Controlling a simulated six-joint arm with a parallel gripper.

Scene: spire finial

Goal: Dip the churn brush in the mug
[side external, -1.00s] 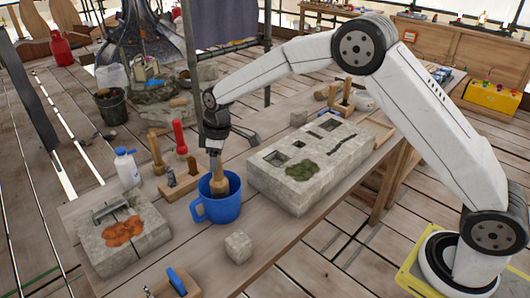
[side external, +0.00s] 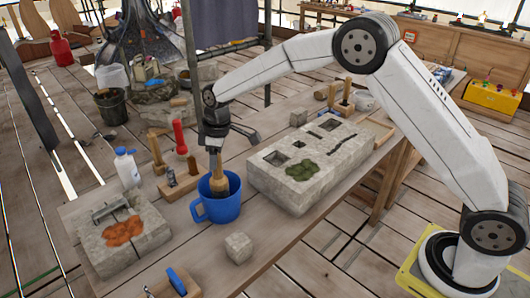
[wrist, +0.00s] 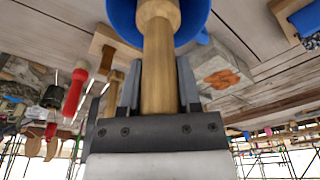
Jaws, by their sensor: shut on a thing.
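The blue mug (side external: 222,208) stands upright on the wooden bench in the side view, its handle toward the left. My gripper (side external: 216,148) is above it, pointing down, shut on the wooden handle of the churn brush (side external: 217,180). The brush is upright with its lower end inside the mug; its tip is hidden by the mug's wall. In the wrist view the brush handle (wrist: 158,65) runs between the fingers of my gripper (wrist: 158,85), and part of the blue mug (wrist: 196,14) shows around the brush's far end.
A white bottle (side external: 127,168) and a stone block with an orange patch (side external: 124,242) are farther left. A long stone block (side external: 330,150) lies right, a small stone cube (side external: 238,247) in front.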

